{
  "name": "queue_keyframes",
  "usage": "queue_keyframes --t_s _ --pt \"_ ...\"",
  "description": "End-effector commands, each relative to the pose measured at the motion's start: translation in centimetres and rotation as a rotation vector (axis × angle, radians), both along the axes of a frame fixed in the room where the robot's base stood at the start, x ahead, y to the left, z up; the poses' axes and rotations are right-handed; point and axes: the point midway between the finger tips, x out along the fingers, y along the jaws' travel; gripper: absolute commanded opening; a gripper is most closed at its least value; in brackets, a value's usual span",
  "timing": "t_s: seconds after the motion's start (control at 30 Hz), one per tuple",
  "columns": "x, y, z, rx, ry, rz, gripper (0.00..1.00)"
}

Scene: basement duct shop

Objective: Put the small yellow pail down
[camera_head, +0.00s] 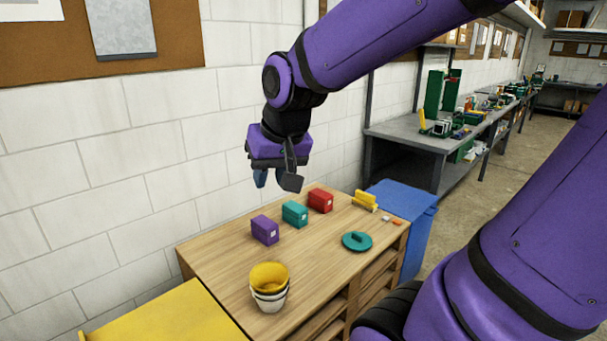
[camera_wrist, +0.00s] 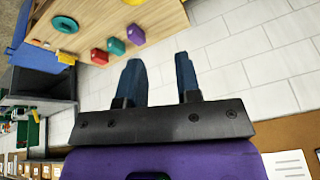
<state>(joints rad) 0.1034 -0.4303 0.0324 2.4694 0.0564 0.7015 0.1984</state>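The small yellow pail (camera_head: 269,275) rests on the wooden workbench (camera_head: 220,262), near its front left. It sits on top of or inside one or more white containers (camera_head: 269,300); how deep it sits I cannot tell. A bit of yellow, likely the pail (camera_wrist: 135,2), shows at the top edge of the wrist view. My gripper (camera_head: 276,181) is raised in the air near the wall, above the back of the bench and well apart from the pail. In the wrist view its two blue fingers (camera_wrist: 158,75) are spread with nothing between them.
Purple (camera_head: 265,230), teal (camera_head: 295,213) and red (camera_head: 320,200) boxes stand in a row along the bench's back. A teal round lid-like object (camera_head: 356,241) and a yellow object (camera_head: 365,200) lie to the right. A blue bin (camera_head: 415,225) stands beyond the bench. The bench's middle is clear.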

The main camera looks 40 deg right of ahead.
Motion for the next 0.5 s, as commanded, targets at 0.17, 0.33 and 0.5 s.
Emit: queue_keyframes --t_s 0.17,0.33,0.5 --pt "-5.0 1.1 2.5 -0.059 -0.036 0.139 0.31" --pt "-8.4 1.5 3.5 -0.1 -0.054 0.233 0.31" --pt "-9.9 1.5 3.7 -0.119 -0.059 0.275 0.31"
